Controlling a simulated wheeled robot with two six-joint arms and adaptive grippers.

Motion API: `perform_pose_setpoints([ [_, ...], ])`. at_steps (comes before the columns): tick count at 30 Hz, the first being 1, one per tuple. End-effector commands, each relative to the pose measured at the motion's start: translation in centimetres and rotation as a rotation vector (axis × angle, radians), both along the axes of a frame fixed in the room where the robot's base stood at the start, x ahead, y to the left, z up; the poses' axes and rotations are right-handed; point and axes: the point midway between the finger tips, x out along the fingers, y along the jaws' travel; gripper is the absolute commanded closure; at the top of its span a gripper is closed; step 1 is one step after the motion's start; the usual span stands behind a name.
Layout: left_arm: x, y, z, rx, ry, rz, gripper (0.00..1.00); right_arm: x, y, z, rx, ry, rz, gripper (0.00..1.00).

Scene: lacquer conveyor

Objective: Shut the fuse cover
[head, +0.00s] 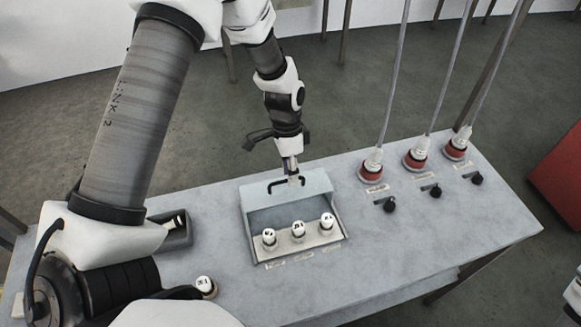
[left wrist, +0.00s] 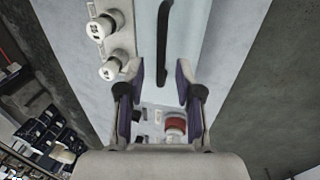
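The fuse cover (head: 318,183) is a pale panel with a black bar handle (head: 281,184). It stands open at the far side of the fuse box (head: 247,222), in which three white fuses (head: 298,230) stand in a row, uncovered. My left gripper (head: 292,178) is at the cover's handle, pointing down. In the left wrist view, its fingers (left wrist: 163,85) are apart, with the black handle (left wrist: 165,40) running in line with the gap between them. I cannot tell whether they touch it. Two fuses (left wrist: 110,68) show at the left there. My right gripper is not in view.
Three red-based plugs (head: 415,158) with cables rising from them stand on the grey bench (head: 440,225) right of the box, with black knobs (head: 389,205) before them. A loose fuse (head: 205,286) and a dark tray (head: 178,232) are at the left. The bench front right is clear.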

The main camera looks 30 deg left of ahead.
Motion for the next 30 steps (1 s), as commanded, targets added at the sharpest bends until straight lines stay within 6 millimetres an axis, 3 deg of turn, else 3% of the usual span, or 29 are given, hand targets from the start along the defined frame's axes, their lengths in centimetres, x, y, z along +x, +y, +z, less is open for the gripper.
perform_pose_setpoints([
  [8, 0.0, -0.1, -0.5, 0.000, -0.001, 0.000, 0.65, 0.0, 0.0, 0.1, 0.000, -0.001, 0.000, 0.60],
  [11, -0.1, -0.1, -0.5, 0.000, -0.001, 0.000, 0.97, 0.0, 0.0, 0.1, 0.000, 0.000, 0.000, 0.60],
  [12, 0.0, -0.1, -0.5, 0.000, -0.001, 0.000, 1.00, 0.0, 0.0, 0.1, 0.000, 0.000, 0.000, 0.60],
  [23, -0.2, -0.1, -0.7, 0.001, 0.002, 0.001, 1.00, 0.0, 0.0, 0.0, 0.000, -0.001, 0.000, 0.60],
  [30, -2.2, -2.4, -1.1, 0.003, 0.006, -0.003, 1.00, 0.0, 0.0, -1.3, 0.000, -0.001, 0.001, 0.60],
])
